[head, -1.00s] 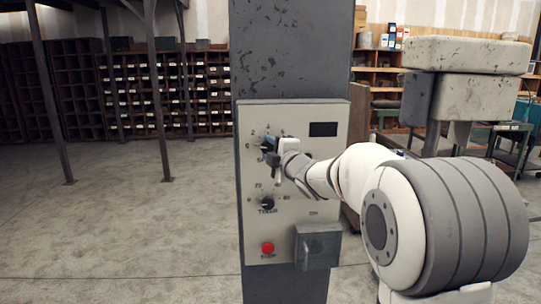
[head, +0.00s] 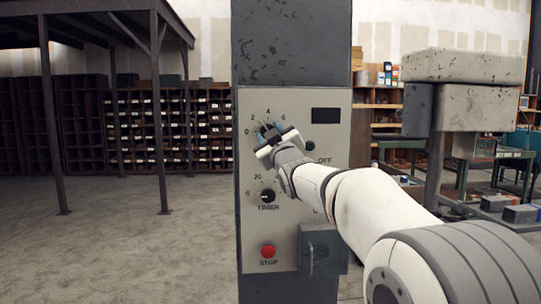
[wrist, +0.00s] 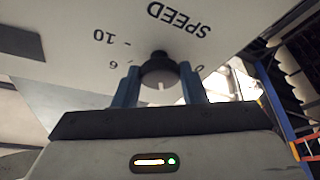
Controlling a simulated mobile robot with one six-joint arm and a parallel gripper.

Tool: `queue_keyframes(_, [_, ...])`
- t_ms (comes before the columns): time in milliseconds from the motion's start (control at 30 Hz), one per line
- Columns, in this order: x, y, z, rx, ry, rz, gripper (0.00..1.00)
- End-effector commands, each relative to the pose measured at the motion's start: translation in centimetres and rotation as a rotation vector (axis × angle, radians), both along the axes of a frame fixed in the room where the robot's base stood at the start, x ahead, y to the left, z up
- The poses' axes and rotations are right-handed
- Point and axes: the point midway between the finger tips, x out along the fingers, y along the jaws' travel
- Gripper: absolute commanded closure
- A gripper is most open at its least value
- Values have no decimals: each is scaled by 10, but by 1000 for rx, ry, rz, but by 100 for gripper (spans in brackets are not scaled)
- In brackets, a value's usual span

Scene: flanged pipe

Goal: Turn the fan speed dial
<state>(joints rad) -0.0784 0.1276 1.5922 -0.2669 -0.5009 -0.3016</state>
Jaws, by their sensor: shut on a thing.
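The fan speed dial (wrist: 160,70) is a dark round knob with a pale mark, in the wrist view's upper middle, beside upside-down SPEED lettering. My gripper (wrist: 160,84) is shut on it, one blue finger on each side. In the head view my gripper (head: 273,136) is at the upper left of the pale control panel (head: 325,175) and hides the knob. The numbers 0, 2, 4 and 6 show around it there. In the wrist view 6 and 10 are legible; the rest of the scale is partly covered.
Below the dial are a TIMER knob (head: 267,196) and a red STOP button (head: 268,251). A grey box (head: 322,249) juts from the panel's lower right.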

Motion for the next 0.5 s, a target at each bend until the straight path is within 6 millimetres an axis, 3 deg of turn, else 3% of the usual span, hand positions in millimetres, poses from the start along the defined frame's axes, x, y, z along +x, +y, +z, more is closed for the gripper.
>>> queue_keyframes(33, [0, 1, -10, 45, 0, 2, 85])
queue_keyframes(500, [0, 5, -2, 490, 4, 2, 85])
